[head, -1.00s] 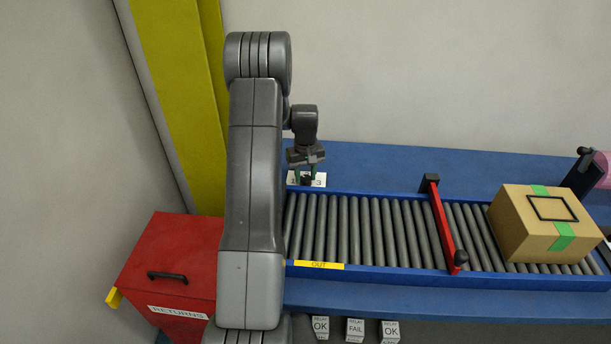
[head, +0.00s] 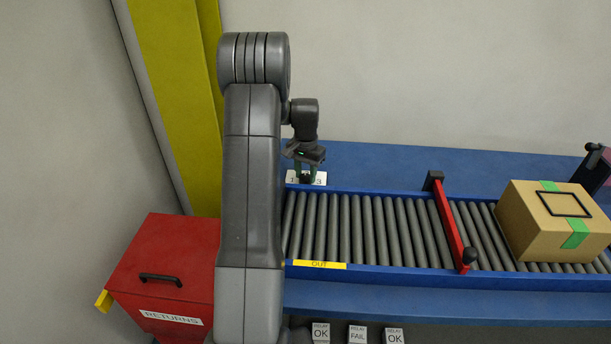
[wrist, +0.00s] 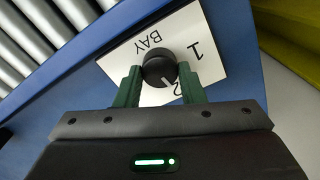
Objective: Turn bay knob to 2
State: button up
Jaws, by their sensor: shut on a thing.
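The bay knob (wrist: 159,68) is a round dark knob on a white plate (wrist: 207,68) marked BAY, 1 and 2 in the wrist view. A small light mark on the knob's lower edge points toward the partly hidden 2. The two green fingers of my gripper (wrist: 159,87) stand on either side of the knob, shut on it. In the head view, my gripper (head: 306,176) is over the plate (head: 319,178) at the back of the conveyor. There the knob is mostly hidden by the fingers, and 1 and 3 show at the plate's sides.
A roller conveyor (head: 367,230) lies in front of the plate. A red gate bar (head: 450,228) crosses it, with a cardboard box (head: 538,225) to its right. A red RETURNS bin (head: 168,270) stands at left. Relay tags (head: 357,334) are below the blue bench.

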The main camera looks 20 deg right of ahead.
aim_at(306, 176)
jog(key=shift+m, duration=0.9)
jog(key=o, duration=1)
notch_tip(306, 176, up, 14)
jog(key=shift+f+b, duration=0.1)
jog(key=shift+b, duration=0.7)
